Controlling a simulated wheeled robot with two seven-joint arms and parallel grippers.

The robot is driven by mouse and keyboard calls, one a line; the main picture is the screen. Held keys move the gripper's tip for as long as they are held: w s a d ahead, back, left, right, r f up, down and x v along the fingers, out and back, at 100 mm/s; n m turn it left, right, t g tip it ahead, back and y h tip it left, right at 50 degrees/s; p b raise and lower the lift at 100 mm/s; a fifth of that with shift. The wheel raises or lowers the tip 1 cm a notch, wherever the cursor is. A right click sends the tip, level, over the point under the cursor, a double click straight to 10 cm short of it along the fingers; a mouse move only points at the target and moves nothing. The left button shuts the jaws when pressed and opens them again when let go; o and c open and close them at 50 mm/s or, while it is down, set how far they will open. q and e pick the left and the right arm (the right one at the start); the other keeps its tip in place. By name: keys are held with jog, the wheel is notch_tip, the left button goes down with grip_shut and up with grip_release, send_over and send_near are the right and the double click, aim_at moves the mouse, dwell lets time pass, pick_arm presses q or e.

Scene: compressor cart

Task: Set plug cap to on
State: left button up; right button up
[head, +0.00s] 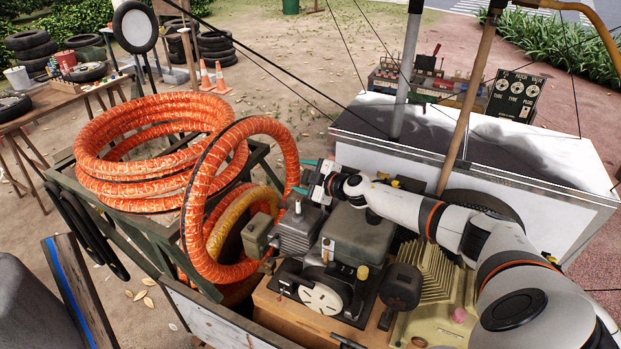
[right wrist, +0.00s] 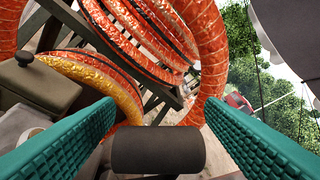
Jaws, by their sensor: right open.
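My right gripper (head: 304,177) is open, with its teal fingers beside the upper part of the small engine (head: 296,232) on the cart. In the right wrist view the two teal fingers (right wrist: 160,106) stand wide apart. A dark, rounded cylinder (right wrist: 158,150) shows low between them; it may be the plug cap, and I cannot tell if a finger touches it. In the head view a small pale stub (head: 298,206) stands upright on the engine just below the fingers. The plug cap cannot be made out clearly in the head view. My left gripper is not in view.
A large orange hose coil (head: 160,140) lies left of the gripper, with one upright loop (head: 192,215) close to the engine. A grey box (head: 358,233) and a white pull-start disc (head: 322,298) sit nearby. A white-sided chest (head: 520,190) stands behind my right arm.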

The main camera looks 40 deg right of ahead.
jog(key=b+v, duration=0.6)
jog(key=v, duration=0.5)
jog(key=shift+s, duration=0.4)
jog(key=shift+c, duration=0.4)
